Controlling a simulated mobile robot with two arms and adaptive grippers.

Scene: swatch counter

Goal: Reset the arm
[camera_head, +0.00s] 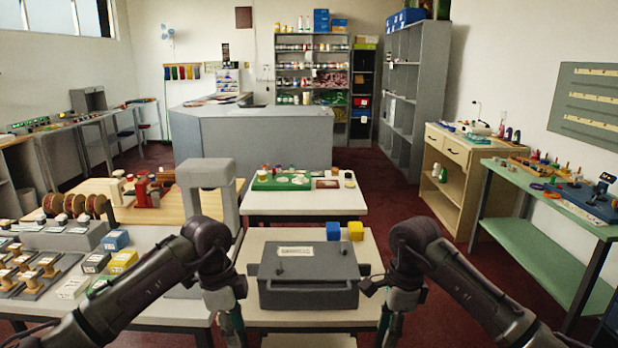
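My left arm comes in from the lower left, and its gripper (231,328) hangs down at the left of the grey lidded box. My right arm comes in from the lower right, and its gripper (390,326) hangs down at the right of the box. Both grippers point downward, and their fingertips run out of the bottom of the picture or are too dark to make out. I cannot tell whether either is open or shut. I see nothing held in them.
The grey box (306,268) with a front handle sits on a white table (262,318) between my arms. Blue (333,231) and yellow (355,231) blocks stand behind it. A grey arch (212,180) rises close behind my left arm. Red floor (440,290) is open at the right.

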